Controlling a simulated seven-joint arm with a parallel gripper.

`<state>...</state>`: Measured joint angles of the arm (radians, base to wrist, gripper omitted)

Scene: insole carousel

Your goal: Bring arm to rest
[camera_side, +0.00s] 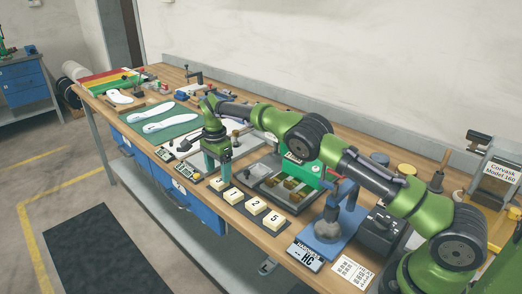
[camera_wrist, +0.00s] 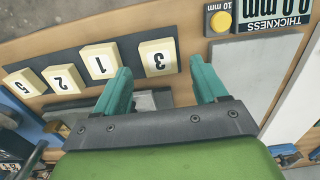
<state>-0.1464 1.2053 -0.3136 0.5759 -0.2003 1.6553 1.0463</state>
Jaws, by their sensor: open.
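My gripper (camera_side: 218,172) hangs over the front part of the workbench in the side view, pointing down. In the wrist view my gripper (camera_wrist: 160,72) shows its two teal fingers spread apart with nothing between them. The cream block marked 3 (camera_wrist: 158,57) lies just beyond the gap between the fingertips. My green arm reaches across the bench from the right. Whether the fingertips touch the bench is hard to tell.
Cream blocks marked 1 (camera_wrist: 99,61), 2 (camera_wrist: 64,79) and 5 (camera_wrist: 25,82) line the front edge. A green machine (camera_side: 303,170), a blue stand (camera_side: 328,232) and white insoles (camera_side: 170,121) on a green mat (camera_side: 150,133) crowd the bench. A thickness gauge (camera_wrist: 262,18) is beside block 3.

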